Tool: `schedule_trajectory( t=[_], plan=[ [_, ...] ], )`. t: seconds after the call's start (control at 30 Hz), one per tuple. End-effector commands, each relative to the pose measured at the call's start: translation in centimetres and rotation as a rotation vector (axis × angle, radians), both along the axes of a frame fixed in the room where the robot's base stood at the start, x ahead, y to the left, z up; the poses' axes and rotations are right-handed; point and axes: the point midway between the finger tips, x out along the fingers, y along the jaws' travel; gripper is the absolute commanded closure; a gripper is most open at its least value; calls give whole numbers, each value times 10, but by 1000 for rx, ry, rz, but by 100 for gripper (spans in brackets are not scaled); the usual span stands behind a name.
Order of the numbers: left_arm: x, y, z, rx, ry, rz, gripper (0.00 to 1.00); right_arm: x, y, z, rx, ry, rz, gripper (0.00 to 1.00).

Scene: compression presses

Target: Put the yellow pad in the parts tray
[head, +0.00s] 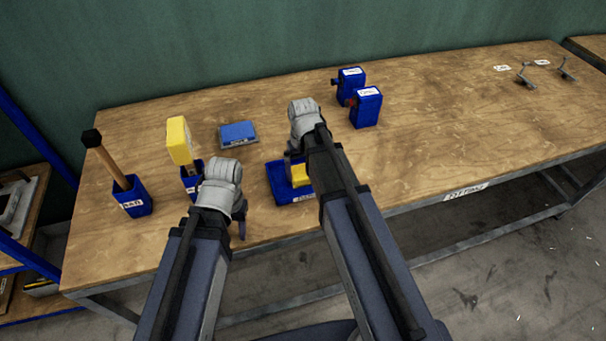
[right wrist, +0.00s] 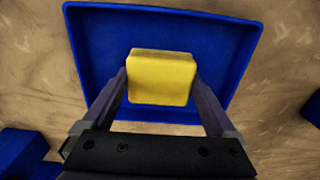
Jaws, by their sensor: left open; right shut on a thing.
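The yellow pad (head: 299,174) is a small block. My right gripper (right wrist: 160,88) is shut on it, with one finger on each side. The parts tray (head: 280,184) is a shallow blue tray with a raised rim and a label on its front. The right wrist view shows the pad within the outline of the tray (right wrist: 85,50). Whether the pad touches the tray floor I cannot tell. My right wrist hides part of the tray in the head view. My left gripper (head: 240,220) is open, left of the tray near the table's front edge.
A blue holder (head: 190,182) with a yellow-headed tool (head: 180,140) and another with a wooden-handled tool (head: 130,198) stand at left. A blue block on a grey plate (head: 238,134) lies behind. Two blue boxes (head: 366,108) stand right of my right arm. The table's right part is mostly clear.

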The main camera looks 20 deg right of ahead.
Motion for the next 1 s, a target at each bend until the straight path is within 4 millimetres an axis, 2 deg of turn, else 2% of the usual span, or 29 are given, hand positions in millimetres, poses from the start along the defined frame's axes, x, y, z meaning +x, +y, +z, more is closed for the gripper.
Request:
schedule_trajectory(
  t=[0.27,0.3,0.37,0.73,1.0],
  plan=[
    [0,0,-3,0,0,0,50,0,0,-3,0,0,0,52],
    [0,0,-3,0,0,0,50,0,0,-2,0,0,0,6],
    [0,0,-2,0,0,0,50,0,0,-2,0,0,0,0],
    [0,0,2,0,0,0,50,0,0,2,0,0,0,0],
    [0,0,25,0,0,0,50,0,0,25,0,0,0,0]
  ],
)
